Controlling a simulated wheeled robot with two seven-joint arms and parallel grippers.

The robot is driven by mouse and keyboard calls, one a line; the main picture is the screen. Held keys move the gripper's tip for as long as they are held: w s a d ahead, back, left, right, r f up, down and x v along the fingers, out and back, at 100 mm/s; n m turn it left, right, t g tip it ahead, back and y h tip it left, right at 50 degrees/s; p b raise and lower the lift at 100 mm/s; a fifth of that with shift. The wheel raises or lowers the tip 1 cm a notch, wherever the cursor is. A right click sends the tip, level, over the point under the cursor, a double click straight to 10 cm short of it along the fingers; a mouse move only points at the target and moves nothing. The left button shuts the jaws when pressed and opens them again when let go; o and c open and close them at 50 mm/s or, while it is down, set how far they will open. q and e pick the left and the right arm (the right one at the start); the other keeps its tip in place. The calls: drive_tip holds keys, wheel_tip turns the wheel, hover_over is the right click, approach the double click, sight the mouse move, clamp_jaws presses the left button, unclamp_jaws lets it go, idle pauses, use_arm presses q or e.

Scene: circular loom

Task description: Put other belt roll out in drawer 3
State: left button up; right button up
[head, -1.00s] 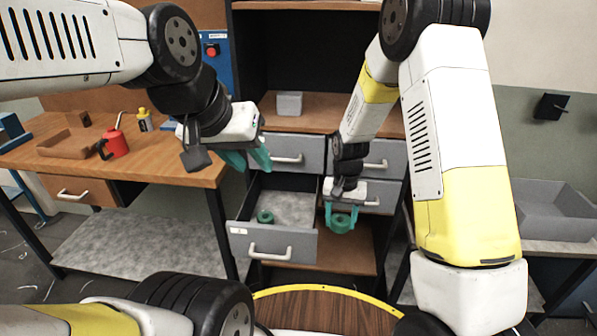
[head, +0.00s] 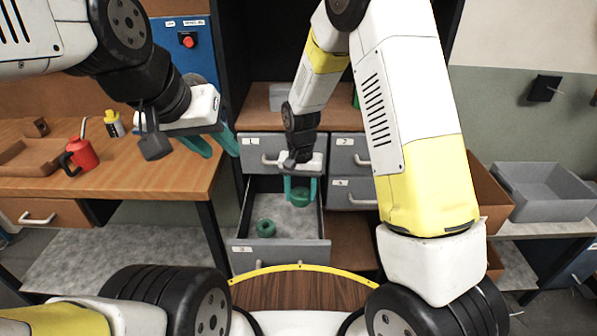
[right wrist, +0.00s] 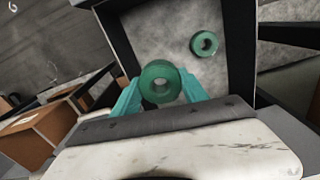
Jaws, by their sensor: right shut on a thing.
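Drawer 3 (head: 282,250) stands pulled out at the lower left of the drawer unit. One green belt roll (head: 265,228) lies on its grey floor, near the left front; it also shows in the right wrist view (right wrist: 204,43). My right gripper (head: 300,190) is shut on another green belt roll (right wrist: 160,83) and holds it over the open drawer, apart from the first roll. In the head view this held roll is partly hidden between the fingers. My left gripper (head: 212,142) is empty, its teal fingers apart, above the right end of the workbench.
Closed drawers 1 (head: 256,150), 2 (head: 350,153) and 4 (head: 350,192) surround the open one. A red oil can (head: 80,155) stands on the wooden workbench (head: 130,175) at left. A grey bin (head: 545,190) is at right. A round wooden top with a yellow rim (head: 300,290) is in front.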

sight(300, 232)
wheel_tip(300, 232, down, 13)
drive_tip(key=shift+f, duration=0.1)
idle(0.7)
drive_tip(key=shift+f, duration=0.35)
drive_tip(key=o, duration=1.5)
drive_tip(key=shift+r, duration=0.15)
wheel_tip(300, 232, up, 8)
drive_tip(key=shift+f, duration=0.25)
